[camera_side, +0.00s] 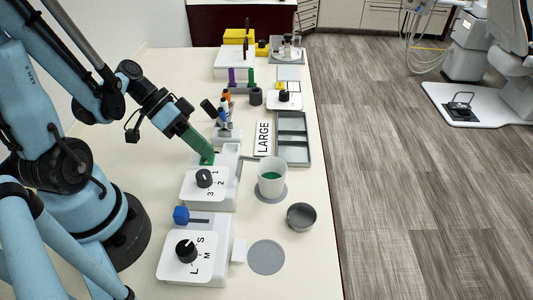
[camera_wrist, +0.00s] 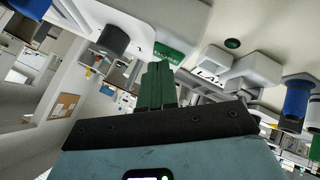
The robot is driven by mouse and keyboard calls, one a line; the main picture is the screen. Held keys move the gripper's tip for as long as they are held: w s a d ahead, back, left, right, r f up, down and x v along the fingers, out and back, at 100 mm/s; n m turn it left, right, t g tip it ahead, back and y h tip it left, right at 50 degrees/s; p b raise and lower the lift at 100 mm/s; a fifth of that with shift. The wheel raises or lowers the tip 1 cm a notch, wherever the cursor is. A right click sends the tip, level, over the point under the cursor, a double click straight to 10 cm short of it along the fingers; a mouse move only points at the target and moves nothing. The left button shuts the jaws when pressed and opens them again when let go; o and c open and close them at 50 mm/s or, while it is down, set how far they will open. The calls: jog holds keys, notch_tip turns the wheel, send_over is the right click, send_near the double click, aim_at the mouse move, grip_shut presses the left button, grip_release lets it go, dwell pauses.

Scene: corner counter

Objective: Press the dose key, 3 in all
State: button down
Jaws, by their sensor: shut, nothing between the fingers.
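The dose machine, a white box (camera_side: 225,190) with a black dial (camera_side: 204,178) marked 1, 2, 3, stands mid-counter. Its green dose key (camera_wrist: 170,51), lettered in white, shows in the wrist view just past my fingertips. My gripper (camera_side: 208,155) has green fingers, shut and empty, slanting down to the key at the back of the box. In the wrist view the fingertips (camera_wrist: 160,65) overlap the key's near edge; I cannot tell whether they touch it. In the side view the fingers mostly hide the key. A white cup (camera_side: 271,187) with green contents stands right of the box on a grey disc.
A second white box (camera_side: 207,268) with an S, M, L dial and blue lever (camera_side: 181,215) stands in front. A dark bowl (camera_side: 301,216), an empty grey disc (camera_side: 266,257), a LARGE card (camera_side: 263,139) and a grey tray (camera_side: 293,152) lie to the right. Pen-like items stand behind.

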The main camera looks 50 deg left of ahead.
dwell(0.4)
jog(key=shift+r, duration=0.8)
jog(key=shift+r, duration=0.1)
jog(key=shift+r, duration=2.4)
dwell(0.6)
jog(key=shift+r, duration=1.9)
jog(key=shift+f, duration=4.4)
